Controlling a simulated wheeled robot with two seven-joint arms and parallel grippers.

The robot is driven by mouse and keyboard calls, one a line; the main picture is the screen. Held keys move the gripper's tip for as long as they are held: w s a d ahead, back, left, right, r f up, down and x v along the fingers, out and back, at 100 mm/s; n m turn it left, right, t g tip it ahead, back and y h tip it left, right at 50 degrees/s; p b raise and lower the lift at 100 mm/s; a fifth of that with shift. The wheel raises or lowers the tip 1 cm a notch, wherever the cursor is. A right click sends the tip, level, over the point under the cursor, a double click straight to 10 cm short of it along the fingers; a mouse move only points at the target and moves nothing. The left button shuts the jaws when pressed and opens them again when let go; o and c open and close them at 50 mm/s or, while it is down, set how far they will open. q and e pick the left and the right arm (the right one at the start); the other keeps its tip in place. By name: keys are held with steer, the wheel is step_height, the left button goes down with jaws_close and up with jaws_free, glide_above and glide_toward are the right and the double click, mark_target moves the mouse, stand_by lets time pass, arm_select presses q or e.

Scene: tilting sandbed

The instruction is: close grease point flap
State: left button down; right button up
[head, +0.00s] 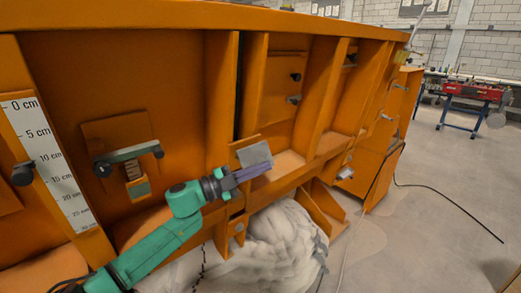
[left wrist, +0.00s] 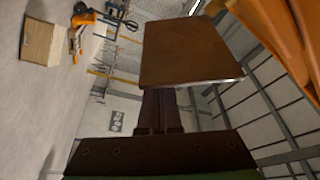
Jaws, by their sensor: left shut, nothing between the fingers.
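A small flap (head: 255,154), grey on the face towards the head camera, stands out from the orange side of the sandbed. I take it for the grease point flap. My left gripper (head: 262,170) is shut and empty, with its fingertips just at the flap's lower edge. In the left wrist view a flat brown plate (left wrist: 193,50), which looks like the same flap, lies across the tips of my shut fingers (left wrist: 160,95). I cannot tell whether they touch. The grease point itself is not clearly visible. My right gripper is not in view.
The orange sandbed wall (head: 160,70) has upright ribs around the flap. A dark handle bar (head: 128,155) and a centimetre scale (head: 48,160) are at the left. A pale sand heap (head: 275,240) lies below my arm. A cable (head: 455,205) crosses the open floor at right.

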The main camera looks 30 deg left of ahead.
arm_select(q)
steer(key=f+m+b, duration=0.1)
steer(key=a+m+g+b, duration=0.1)
steer(key=m, duration=0.1)
steer(key=a+f+m+b, duration=0.1)
steer(key=shift+w+f+m+g, duration=0.3)
steer(key=shift+w+m+g, duration=0.05)
steer(key=shift+m+g, duration=0.05)
steer(key=shift+w+a+f+m+g+y+b, duration=0.2)
steer(key=shift+a+m+b, duration=0.15)
steer(key=shift+m, duration=0.25)
steer(key=shift+w+a+f+m+g+y+b, duration=0.1)
steer(key=shift+a+m+y+b, duration=0.1)
steer(key=shift+a+m+b, duration=0.3)
steer(key=shift+w+a+f+m+g+y+b, duration=0.1)
steer(key=shift+a+f+m+y+b, duration=0.1)
steer(key=shift+m, duration=0.5)
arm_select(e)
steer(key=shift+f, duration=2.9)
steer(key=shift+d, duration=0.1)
